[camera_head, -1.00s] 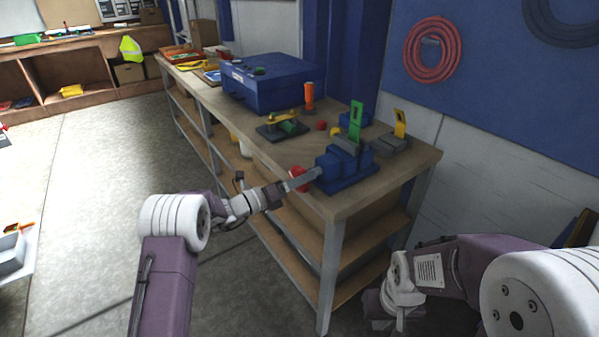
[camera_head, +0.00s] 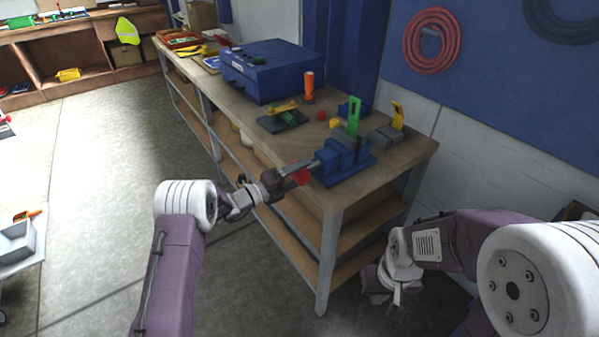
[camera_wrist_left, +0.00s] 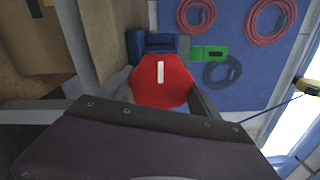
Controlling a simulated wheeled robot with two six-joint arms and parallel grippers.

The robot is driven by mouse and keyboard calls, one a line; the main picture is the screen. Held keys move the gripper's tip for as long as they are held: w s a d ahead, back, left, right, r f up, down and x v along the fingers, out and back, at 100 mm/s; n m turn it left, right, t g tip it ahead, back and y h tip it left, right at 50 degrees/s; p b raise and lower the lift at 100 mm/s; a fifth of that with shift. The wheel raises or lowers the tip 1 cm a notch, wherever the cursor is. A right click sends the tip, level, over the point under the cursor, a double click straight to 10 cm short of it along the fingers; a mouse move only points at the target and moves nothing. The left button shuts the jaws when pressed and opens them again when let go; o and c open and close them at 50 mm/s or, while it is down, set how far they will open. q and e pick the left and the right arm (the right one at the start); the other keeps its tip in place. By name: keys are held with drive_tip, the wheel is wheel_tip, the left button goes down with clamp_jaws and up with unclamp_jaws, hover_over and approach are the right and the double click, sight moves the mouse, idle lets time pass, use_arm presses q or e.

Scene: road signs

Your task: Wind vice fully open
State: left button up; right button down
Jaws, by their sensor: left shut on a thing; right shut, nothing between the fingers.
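The blue vice (camera_head: 343,160) sits at the near right corner of the workbench, with a green upright piece (camera_head: 354,116) at its jaws. Its red hexagonal knob (camera_head: 301,177) faces my left arm. In the left wrist view the red knob (camera_wrist_left: 162,82) shows a white bar mark standing upright, with the blue vice (camera_wrist_left: 150,45) behind it. My left gripper (camera_head: 288,180) is shut on the red knob, with its fingers on either side. My right gripper (camera_head: 396,308) hangs low to the right of the bench, shut and empty.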

use_arm(q)
drive_tip(key=shift+f, duration=0.15)
drive_tip(key=o, duration=1.4)
drive_tip(key=shift+s, duration=0.15)
drive_tip(key=shift+c, duration=0.2)
